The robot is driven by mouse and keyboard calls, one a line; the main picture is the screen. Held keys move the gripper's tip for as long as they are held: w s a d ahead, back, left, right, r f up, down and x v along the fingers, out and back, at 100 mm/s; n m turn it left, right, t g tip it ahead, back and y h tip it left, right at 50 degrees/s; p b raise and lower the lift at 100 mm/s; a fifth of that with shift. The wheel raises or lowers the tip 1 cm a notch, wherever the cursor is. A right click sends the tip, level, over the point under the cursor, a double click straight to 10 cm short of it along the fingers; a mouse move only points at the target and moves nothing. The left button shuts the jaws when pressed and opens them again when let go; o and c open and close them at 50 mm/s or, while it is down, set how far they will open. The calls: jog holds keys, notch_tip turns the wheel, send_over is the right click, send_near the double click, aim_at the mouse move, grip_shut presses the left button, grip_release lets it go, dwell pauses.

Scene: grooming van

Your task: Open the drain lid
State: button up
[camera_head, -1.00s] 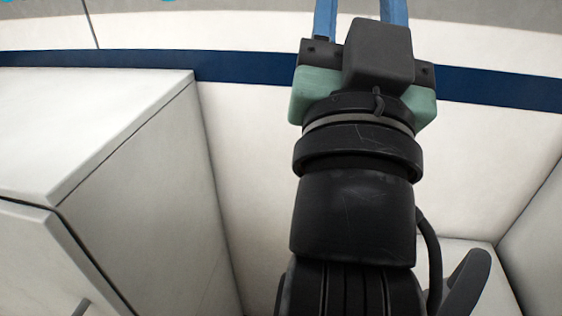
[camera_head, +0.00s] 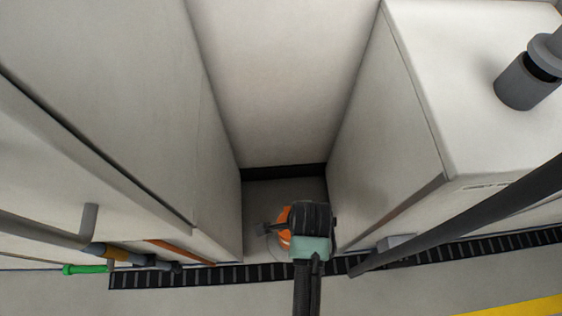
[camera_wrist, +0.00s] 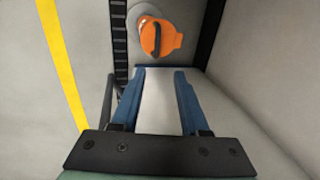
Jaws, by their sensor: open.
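The drain lid appears to be the orange round piece (camera_wrist: 160,38) with a dark handle across it, in the upper middle of the wrist view. It partly overlaps a pale disc (camera_wrist: 142,16); I cannot tell whether it is seated or raised. In the head view the orange piece (camera_head: 284,238) shows on the floor of a narrow gap, partly hidden by my arm. My gripper (camera_wrist: 160,72) is open and empty, its two blue fingers pointing towards the lid, with the lid beyond the tips. The fingers are hidden in the head view.
White cabinets (camera_head: 160,120) (camera_head: 390,130) wall the gap on both sides. A slatted black strip (camera_head: 220,275) crosses its front. A dark pole (camera_head: 450,222) slants at the right, and a green-ended handle (camera_head: 85,269) lies at the left. The floor in front is open, with a yellow stripe (camera_head: 525,307).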

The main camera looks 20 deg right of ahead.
jog(key=b+x, duration=0.2)
jog(key=x, duration=0.2)
jog(key=b+x, duration=0.2)
jog(key=x, duration=0.2)
jog(key=b+x, duration=0.2)
jog(key=x, duration=0.3)
jog(key=shift+s+a+f, duration=0.2)
jog(key=shift+s, duration=0.05)
grip_shut()
dwell(0.9)
